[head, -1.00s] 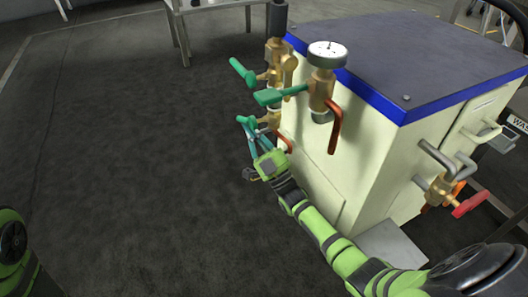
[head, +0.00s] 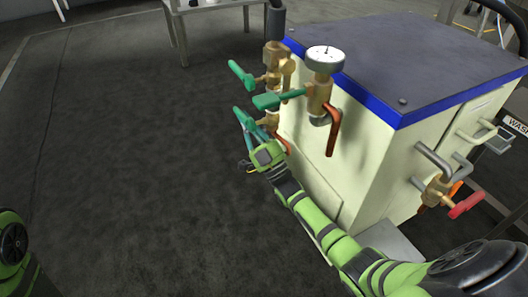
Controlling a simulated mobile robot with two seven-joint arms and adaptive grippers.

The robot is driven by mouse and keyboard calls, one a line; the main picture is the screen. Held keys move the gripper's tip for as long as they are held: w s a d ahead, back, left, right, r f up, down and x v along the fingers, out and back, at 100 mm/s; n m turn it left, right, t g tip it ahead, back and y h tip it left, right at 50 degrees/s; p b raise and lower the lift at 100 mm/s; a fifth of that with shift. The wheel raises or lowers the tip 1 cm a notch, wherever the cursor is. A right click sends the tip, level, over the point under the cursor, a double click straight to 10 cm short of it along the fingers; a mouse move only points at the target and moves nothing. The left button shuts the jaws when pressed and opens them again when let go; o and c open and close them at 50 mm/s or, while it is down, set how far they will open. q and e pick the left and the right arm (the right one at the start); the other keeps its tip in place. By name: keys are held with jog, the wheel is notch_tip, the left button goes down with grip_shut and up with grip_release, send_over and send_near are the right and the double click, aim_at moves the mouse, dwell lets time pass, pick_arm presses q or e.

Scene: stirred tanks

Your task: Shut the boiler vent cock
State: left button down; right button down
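Brass cocks with green levers stand at the left corner of the cream boiler (head: 345,160). One cock carries the white dial gauge (head: 325,56), and its green lever (head: 280,98) points left. An upper green lever (head: 242,74) and a lower green lever (head: 242,118) stick out left of the brass column beside it. No label shows which one is the vent cock. My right gripper (head: 252,152) is at the lower fittings, just below the lower lever. Its fingers are small and partly hidden, so their opening and any contact are unclear. My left gripper is out of view.
A red-handled brass valve (head: 438,190) with grey pipes is on the boiler's right face. Red-brown outlet pipes (head: 333,132) hang below the cocks. The dark floor (head: 130,150) to the left is clear. A white table (head: 210,12) stands at the back.

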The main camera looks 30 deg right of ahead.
jog(key=shift+f, duration=0.1)
jog(key=v, duration=0.7)
jog(key=shift+s, duration=0.15)
dwell(0.4)
